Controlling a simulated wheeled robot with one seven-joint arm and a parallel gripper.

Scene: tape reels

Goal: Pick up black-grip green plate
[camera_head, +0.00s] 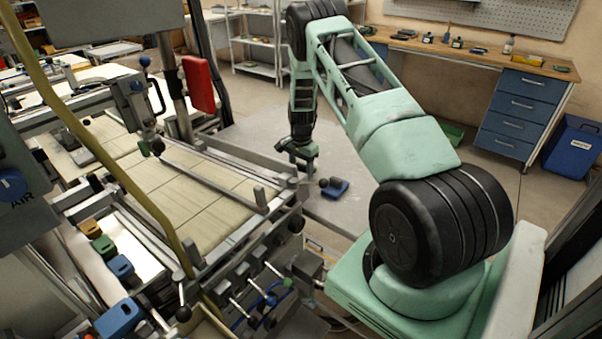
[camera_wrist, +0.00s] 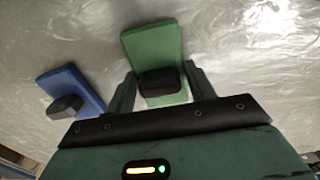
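The black-grip green plate (camera_wrist: 152,45) lies on the grey metal tabletop in the wrist view. Its black grip (camera_wrist: 160,82) sits between the two fingers of my gripper (camera_wrist: 161,85), one finger on each side. My gripper is open, and I see no clear contact with the grip. In the head view my gripper (camera_head: 300,160) is low over the table, and I cannot make out the green plate there.
A blue plate with a black grip (camera_wrist: 72,85) lies left of the green one; it also shows in the head view (camera_head: 338,189). The grey table (camera_head: 345,150) is otherwise bare around them. A machine with a tiled bed (camera_head: 180,205) stands close on the left.

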